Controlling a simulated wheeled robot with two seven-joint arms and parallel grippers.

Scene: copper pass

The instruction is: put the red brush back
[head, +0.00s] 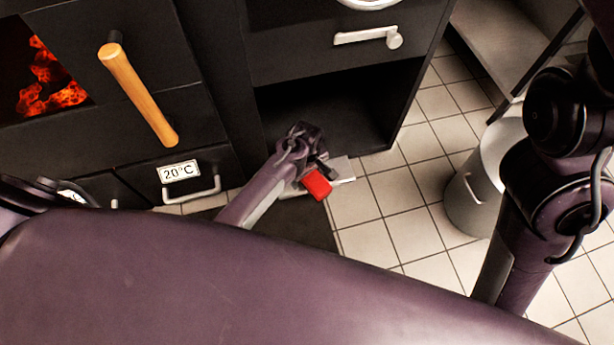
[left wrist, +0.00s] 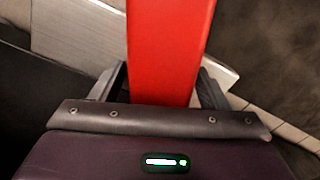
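The red brush (head: 318,186) shows as a red block at the end of my left arm, low over the floor in front of the dark cabinet. In the left wrist view its broad red body (left wrist: 168,50) fills the space between the two fingers of my left gripper (left wrist: 163,92). A finger lies close along each side of it, and the gripper looks shut on it. The same left gripper (head: 314,168) is partly hidden by its own wrist in the head view. Bristles are not visible. My right arm stands at the right; its gripper is out of view.
A pale flat piece (head: 343,184) lies beneath the brush, beside a dark mat (head: 290,228). The cabinet's open lower bay (head: 325,115) is just behind. A stove with a wooden handle (head: 140,95) stands left, a grey bin (head: 487,185) right. Tiled floor (head: 400,205) between is clear.

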